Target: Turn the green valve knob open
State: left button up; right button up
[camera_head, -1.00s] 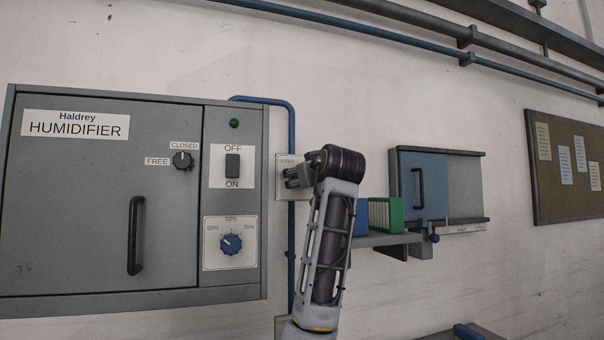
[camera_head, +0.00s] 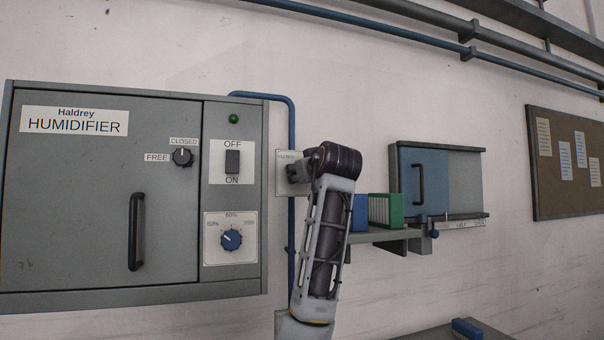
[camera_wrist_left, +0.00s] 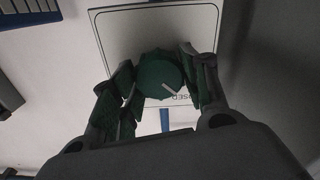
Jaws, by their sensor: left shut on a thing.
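The green valve knob (camera_wrist_left: 160,75) is in the left wrist view, in front of a pale label plate (camera_wrist_left: 190,35). A white pointer line on the knob slants down to the right; part of a label reading "...OSED" shows below it. My left gripper (camera_wrist_left: 160,78) has one finger on each side of the knob and is shut on it. In the head view my left gripper (camera_head: 297,172) is at the plate (camera_head: 284,158) right of the humidifier, and my wrist hides the knob there. My right gripper is not in view.
The humidifier cabinet (camera_head: 75,220), with knobs and a switch, is left of my arm. A blue pipe (camera_head: 292,125) runs down behind the plate. A shelf (camera_head: 385,236) with blue and green books and a sliding-door cabinet (camera_head: 462,180) are to the right.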

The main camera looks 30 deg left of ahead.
pick_arm(q)
jog(key=shift+m, duration=0.4)
jog(key=shift+w+d+f+m, duration=0.1)
jog(key=shift+m, duration=4.2)
jog(key=shift+w+m, duration=0.1)
jog(key=shift+m, duration=4.2)
jog(key=o, duration=1)
jog(key=shift+s+d, duration=0.1)
jog(key=shift+s, duration=0.05)
jog(key=shift+v, duration=5.95)
